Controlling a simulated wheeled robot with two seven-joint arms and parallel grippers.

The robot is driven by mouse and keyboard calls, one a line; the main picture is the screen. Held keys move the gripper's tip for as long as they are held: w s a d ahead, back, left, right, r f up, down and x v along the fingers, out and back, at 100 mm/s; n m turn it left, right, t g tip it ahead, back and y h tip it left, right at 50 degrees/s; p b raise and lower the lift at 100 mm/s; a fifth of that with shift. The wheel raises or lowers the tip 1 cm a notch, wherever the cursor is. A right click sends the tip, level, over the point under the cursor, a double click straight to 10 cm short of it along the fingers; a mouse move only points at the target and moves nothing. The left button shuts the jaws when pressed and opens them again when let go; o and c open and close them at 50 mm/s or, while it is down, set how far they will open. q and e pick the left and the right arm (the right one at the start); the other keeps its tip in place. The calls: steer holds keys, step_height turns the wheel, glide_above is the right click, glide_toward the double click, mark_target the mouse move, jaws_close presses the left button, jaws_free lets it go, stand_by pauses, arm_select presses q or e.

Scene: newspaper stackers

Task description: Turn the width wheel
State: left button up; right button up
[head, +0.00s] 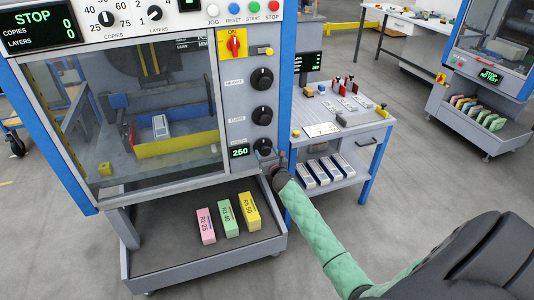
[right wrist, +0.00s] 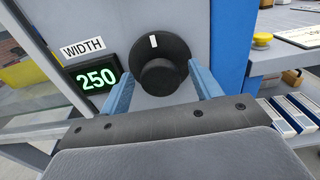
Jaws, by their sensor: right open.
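The width wheel (right wrist: 158,65) is a black round knob with a white mark, on the grey machine panel. It shows large in the right wrist view, beside a WIDTH label (right wrist: 83,47) and a green display (right wrist: 95,79) reading 250. In the head view the wheel (head: 263,146) is the lowest of three black knobs, next to the display (head: 239,151). My right gripper (right wrist: 165,84) is open, with one blue finger on each side of the wheel. Whether the fingers touch it cannot be told. In the head view the right gripper (head: 270,160) is at the panel, just below the wheel. My left gripper is not in view.
The other knobs (head: 262,79) and a red-yellow switch (head: 232,43) sit above on the panel. A blue post (right wrist: 232,45) stands close right of the wheel. A grey side table (head: 345,125) with tools is to the right. A tray (head: 150,259) with coloured blocks lies below.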

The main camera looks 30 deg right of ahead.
steer(key=c, duration=0.9)
steer(key=shift+c, duration=0.2)
